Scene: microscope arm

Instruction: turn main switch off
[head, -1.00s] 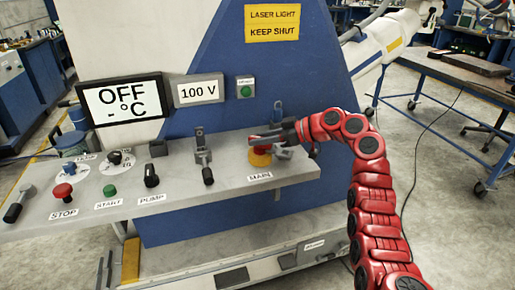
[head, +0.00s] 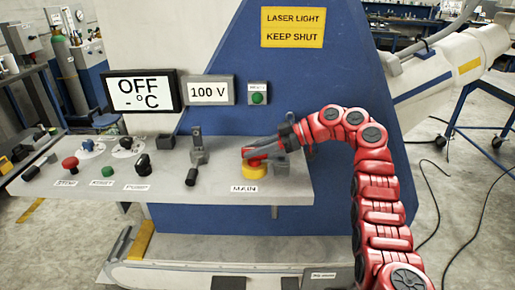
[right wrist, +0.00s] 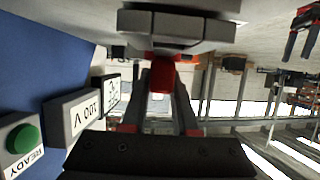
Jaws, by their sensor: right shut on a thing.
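The main switch shows in the head view as a yellow base (head: 254,172) behind the MAIN label, with a red handle (head: 258,154) on top. My right gripper (head: 252,156) reaches in from the right, low over the console, shut on the red handle. In the right wrist view, a red piece (right wrist: 161,73) sits between its two dark fingers. The fingers hide part of the handle, so its exact turn angle cannot be told. My left gripper does not show in the head view.
The grey console (head: 215,180) carries a grey lever (head: 198,147) left of the switch, black knobs and a red STOP button (head: 70,163). Behind stand an OFF display (head: 142,92), a 100 V display (head: 209,90) and a green READY button (head: 257,98).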

